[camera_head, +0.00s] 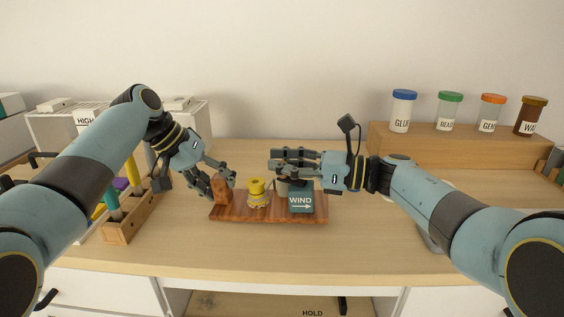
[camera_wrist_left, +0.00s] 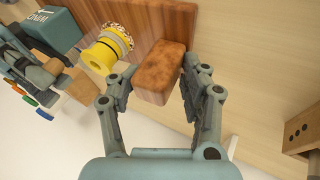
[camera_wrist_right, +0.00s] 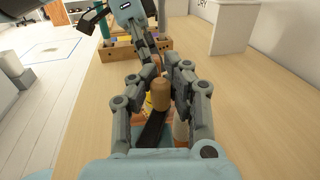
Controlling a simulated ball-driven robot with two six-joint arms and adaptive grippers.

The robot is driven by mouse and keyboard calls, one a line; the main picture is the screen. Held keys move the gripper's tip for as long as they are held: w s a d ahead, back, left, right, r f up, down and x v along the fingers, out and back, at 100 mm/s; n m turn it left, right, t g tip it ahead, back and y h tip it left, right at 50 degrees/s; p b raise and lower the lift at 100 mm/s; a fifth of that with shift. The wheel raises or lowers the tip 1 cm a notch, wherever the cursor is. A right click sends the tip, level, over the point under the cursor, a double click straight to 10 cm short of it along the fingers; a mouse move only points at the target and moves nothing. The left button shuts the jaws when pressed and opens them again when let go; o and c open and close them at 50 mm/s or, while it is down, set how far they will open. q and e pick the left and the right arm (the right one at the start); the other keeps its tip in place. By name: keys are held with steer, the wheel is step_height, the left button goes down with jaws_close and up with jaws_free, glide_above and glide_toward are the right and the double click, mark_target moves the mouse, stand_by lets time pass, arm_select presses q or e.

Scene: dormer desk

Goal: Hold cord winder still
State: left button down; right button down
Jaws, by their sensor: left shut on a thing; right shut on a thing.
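The cord winder is a reddish wood board (camera_head: 275,213) on the desk. It bears a brown wooden block (camera_head: 221,191) at its left end, a yellow spool (camera_head: 257,187) in the middle and a teal box (camera_head: 301,200) marked WIND with an arrow at the right. My left gripper (camera_head: 217,174) is shut on the brown block; in the left wrist view the block (camera_wrist_left: 160,70) lies between its fingers. My right gripper (camera_head: 280,163) is above the board near the teal box. In the right wrist view it is shut on a rounded wooden knob (camera_wrist_right: 161,95). The head view hides the knob.
A wooden rack (camera_head: 128,220) with coloured rods stands left of the board. A wooden shelf (camera_head: 440,146) with lidded jars is at the back right. White drawer units (camera_head: 200,125) stand at the back left. The desk in front of the board is clear.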

steer(key=shift+d+f, duration=0.1)
steer(key=shift+f, duration=0.05)
steer(key=c, duration=1.2)
jaws_free()
steer(key=v, duration=1.2)
